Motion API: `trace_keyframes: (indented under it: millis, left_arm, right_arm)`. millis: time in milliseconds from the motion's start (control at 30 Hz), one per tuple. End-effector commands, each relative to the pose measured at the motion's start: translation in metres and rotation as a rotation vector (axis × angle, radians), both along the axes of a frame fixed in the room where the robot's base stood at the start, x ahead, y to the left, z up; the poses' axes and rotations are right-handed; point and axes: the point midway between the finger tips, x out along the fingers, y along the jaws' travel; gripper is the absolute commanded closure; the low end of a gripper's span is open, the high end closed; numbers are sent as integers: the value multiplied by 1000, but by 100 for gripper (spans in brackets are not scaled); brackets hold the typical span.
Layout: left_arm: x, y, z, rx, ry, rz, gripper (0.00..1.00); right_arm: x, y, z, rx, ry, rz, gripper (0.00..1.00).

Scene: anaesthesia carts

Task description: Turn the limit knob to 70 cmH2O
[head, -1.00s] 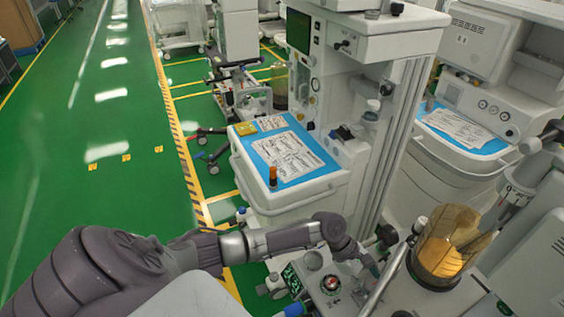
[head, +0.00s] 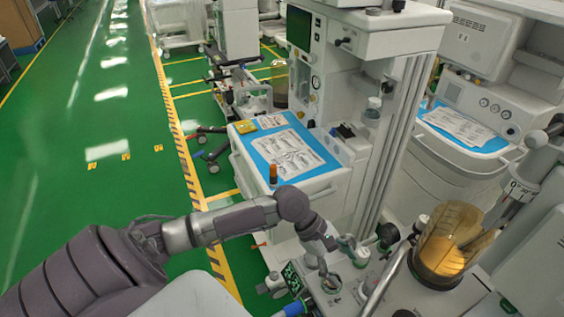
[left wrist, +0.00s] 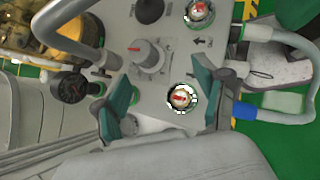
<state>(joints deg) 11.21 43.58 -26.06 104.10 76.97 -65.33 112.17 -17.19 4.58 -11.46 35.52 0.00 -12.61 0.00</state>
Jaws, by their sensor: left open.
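In the left wrist view, a round knob with a red mark and a pale, dark-ticked ring (left wrist: 181,97) lies between the fingers of my left gripper (left wrist: 163,98). The fingers are open and stand apart on either side of it; I cannot tell whether either touches it. A larger grey knob with a red pointer (left wrist: 147,55) and another red-marked knob (left wrist: 199,12) sit on the same panel. I cannot read which is the limit knob, nor its value. In the head view, my left gripper (head: 342,268) is over the panel and partly hides the knobs. My right gripper is out of view.
An amber canister (head: 446,245) rises right of the panel. A cart with a blue mat (head: 262,150) stands behind; green floor lies open at left.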

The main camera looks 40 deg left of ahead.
Motion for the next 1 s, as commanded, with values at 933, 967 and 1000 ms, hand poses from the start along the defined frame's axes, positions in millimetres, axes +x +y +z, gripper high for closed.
trace_keyframes:
  millis: [933, 967, 1000]
  left_arm:
    - [-115, -34, -43, 582, -757, -1024, 28]
    - [-117, -31, -43, 605, -767, -1052, 28]
    - [-121, -28, -45, 635, -775, -1091, 28]
  right_arm:
    - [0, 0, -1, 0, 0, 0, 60]
    - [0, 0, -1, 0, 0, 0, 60]
    - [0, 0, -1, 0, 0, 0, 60]
